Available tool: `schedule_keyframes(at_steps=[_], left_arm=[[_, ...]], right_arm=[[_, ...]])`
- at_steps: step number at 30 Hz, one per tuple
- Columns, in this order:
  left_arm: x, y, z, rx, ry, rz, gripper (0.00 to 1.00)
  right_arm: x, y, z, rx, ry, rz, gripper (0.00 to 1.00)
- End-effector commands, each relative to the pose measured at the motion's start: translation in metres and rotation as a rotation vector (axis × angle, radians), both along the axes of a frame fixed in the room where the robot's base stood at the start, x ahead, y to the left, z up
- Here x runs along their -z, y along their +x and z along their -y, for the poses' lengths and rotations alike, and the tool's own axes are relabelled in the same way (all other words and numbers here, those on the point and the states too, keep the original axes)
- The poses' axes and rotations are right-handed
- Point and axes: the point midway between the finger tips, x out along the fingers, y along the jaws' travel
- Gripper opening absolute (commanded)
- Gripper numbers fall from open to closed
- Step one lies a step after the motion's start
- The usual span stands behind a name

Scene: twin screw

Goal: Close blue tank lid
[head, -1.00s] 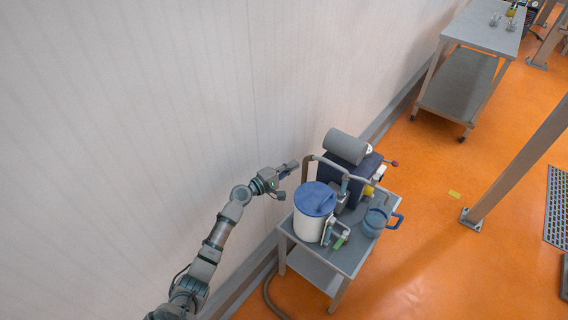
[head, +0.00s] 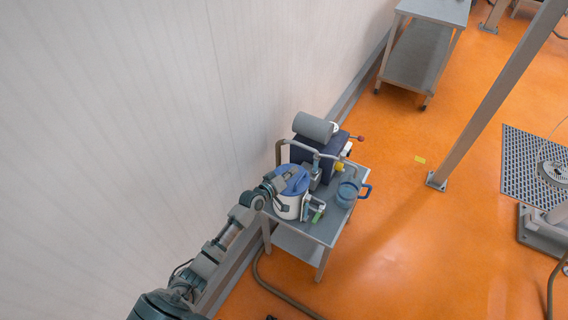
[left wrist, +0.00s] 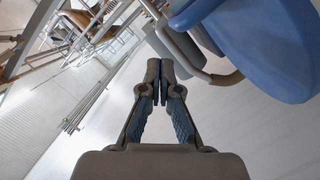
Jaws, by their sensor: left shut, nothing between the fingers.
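The white tank (head: 287,208) stands on the front left part of a small grey cart, with its blue lid (head: 298,184) over its top. I cannot tell whether the lid sits fully flat. My left gripper (head: 290,176) is over or beside the lid in the head view and hides part of it. In the left wrist view my left gripper (left wrist: 160,72) is shut and empty. A large blue surface that looks like the lid (left wrist: 268,45) is to its right, apart from the fingers. My right gripper is not in view.
The cart (head: 325,228) also holds a grey cylinder (head: 312,126) on a dark box, bent pipes, and a blue jug (head: 347,194) at the right. A wall stands close on the left.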

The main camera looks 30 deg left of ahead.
Motion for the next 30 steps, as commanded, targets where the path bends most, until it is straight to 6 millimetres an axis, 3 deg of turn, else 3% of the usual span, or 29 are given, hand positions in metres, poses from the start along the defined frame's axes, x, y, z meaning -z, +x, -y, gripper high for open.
schedule_keyframes(at_steps=[6, 12, 30], left_arm=[[0.015, -0.001, 0.010, 0.000, 0.127, 0.009, 0.00], [0.025, -0.001, 0.014, -0.001, 0.122, 0.009, 0.00], [0.030, -0.002, 0.018, 0.001, 0.119, 0.006, 0.00]], right_arm=[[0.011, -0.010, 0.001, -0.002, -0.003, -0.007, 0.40], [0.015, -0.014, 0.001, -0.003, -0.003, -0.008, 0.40], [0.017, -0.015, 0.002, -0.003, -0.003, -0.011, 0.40]])
